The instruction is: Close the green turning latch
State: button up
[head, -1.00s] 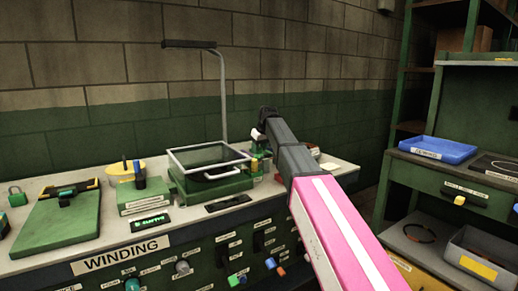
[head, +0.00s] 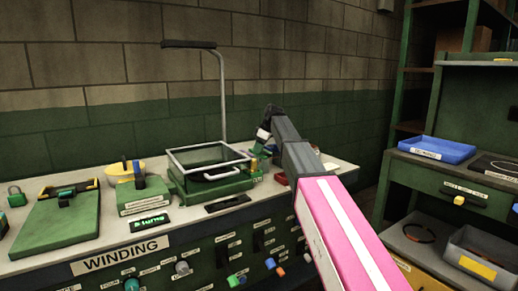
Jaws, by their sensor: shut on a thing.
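My gripper (head: 260,143) is at the far end of my arm, over the back right of the winding bench, just right of the clear-lidded green box (head: 208,186). It is small and tilted in the head view. Its jaws are shut on a small green part (head: 257,149), which looks like the green turning latch. My arm and gripper hide much of that part, so I cannot tell its exact angle.
The winding bench (head: 150,238) carries a green board (head: 60,228) at left and a green block (head: 143,196) with a blue-handled piece. A lamp post (head: 223,100) rises behind the box. A red piece (head: 281,179) lies right of the gripper. A blue tray (head: 437,150) stands on the right-hand bench.

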dwell(0.4)
jog(key=o, duration=0.9)
jog(key=w+v, duration=0.1)
jog(key=v, duration=0.9)
jog(key=shift+s+r, duration=0.4)
jog(key=shift+d, duration=0.15)
